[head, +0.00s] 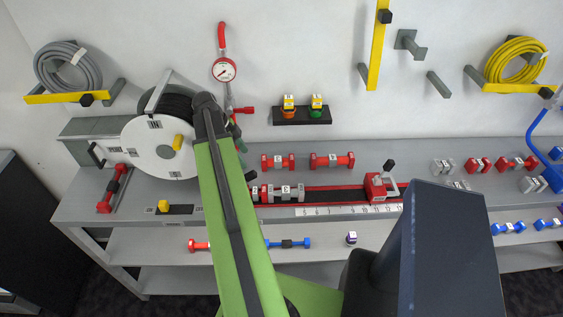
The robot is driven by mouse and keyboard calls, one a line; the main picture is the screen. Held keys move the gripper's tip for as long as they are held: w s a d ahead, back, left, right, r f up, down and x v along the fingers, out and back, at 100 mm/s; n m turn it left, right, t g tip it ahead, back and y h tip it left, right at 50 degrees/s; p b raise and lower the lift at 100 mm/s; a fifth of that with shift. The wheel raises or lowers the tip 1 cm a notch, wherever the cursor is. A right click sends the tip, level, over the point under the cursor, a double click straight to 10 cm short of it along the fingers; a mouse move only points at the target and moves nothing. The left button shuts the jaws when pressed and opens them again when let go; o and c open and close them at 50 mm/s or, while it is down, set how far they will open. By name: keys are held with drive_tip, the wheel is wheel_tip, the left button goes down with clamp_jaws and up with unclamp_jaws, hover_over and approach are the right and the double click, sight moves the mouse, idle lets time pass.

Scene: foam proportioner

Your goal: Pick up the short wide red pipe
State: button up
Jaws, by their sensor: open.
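Several red pipe pieces lie on the upper bench. A short, stout red piece (480,164) lies at the right, and a longer red piece (517,163) lies just right of it. Two more labelled red pieces, a left one (277,161) and a right one (332,160), lie behind the red rail. I cannot tell for certain which is the short wide one. My green arm crosses the picture centre-left and hides part of the bench. A small dark part of what seems to be my gripper (250,176) shows beside the arm, apart from the right-hand pieces.
A white hose reel (160,147) stands at the left. A red clamp (376,187) sits on the rail behind a white ruler (349,211). Grey pieces (443,166) lie near the right-hand red ones. A blue bent pipe (541,140) stands at the far right.

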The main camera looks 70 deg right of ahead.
sight(277, 158)
drive_tip(key=s+d, duration=0.1)
drive_tip(key=s, duration=0.4)
drive_tip(key=s+d, duration=0.1)
drive_tip(key=s, duration=0.1)
drive_tip(key=shift+s+d, duration=0.3)
drive_tip(key=shift+d, duration=0.05)
drive_tip(key=s, duration=0.1)
drive_tip(key=s+d, duration=0.1)
drive_tip(key=s, duration=0.1)
drive_tip(key=shift+s+d+f, duration=0.1)
drive_tip(key=shift+s+f, duration=0.05)
drive_tip(key=shift+s, duration=0.15)
drive_tip(key=b+x, duration=0.2)
drive_tip(key=b, duration=0.1)
drive_tip(key=shift+f, duration=0.5)
drive_tip(key=shift+r, duration=0.2)
clamp_jaws()
